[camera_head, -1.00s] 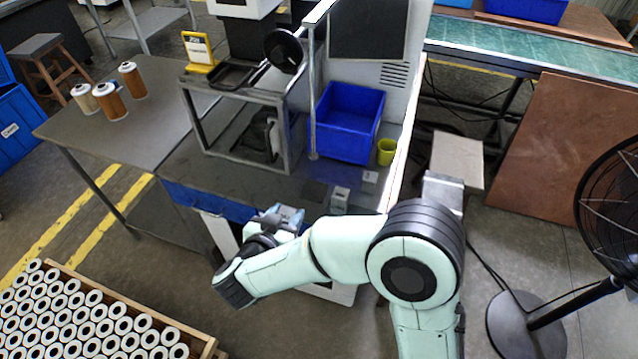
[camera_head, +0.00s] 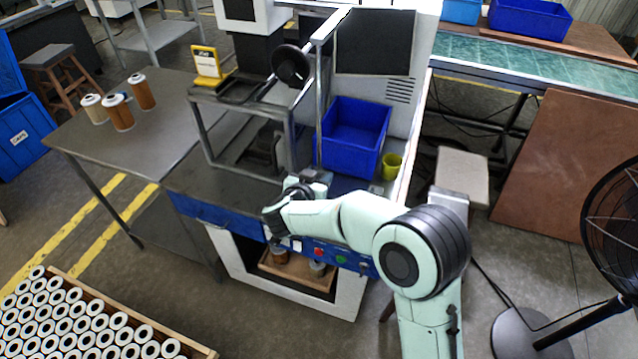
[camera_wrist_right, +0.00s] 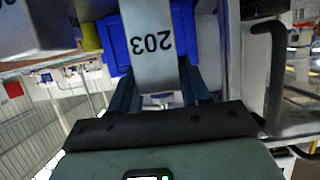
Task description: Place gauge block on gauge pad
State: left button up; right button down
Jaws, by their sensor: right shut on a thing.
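My right gripper (camera_head: 308,184) is over the front of the machine table, partly hidden by its own wrist in the head view. In the right wrist view its two fingers (camera_wrist_right: 158,88) are shut on a grey gauge block (camera_wrist_right: 152,42) marked 203, which reads upside down. The held block is hardly visible in the head view. The dark gauge pad cannot be made out now; my right arm covers that part of the table. My left gripper is not in view.
Another small grey block (camera_head: 376,190) stands near the yellow-green cup (camera_head: 391,167). A blue bin (camera_head: 352,136) stands behind the gripper. A metal frame (camera_head: 246,100) is to its left. Several filter cartridges (camera_head: 118,112) stand on the left table.

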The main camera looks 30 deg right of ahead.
jog(key=shift+w+d+r, duration=0.1)
jog(key=shift+w+d, duration=0.3)
jog(key=shift+d, duration=0.2)
notch_tip(320, 180, down, 3)
jog(key=shift+a+f+b, duration=0.15)
jog(key=shift+b, duration=0.3)
jog(key=shift+s+f, duration=0.1)
jog(key=shift+f, duration=0.2)
jog(key=c, duration=0.5)
grip_release()
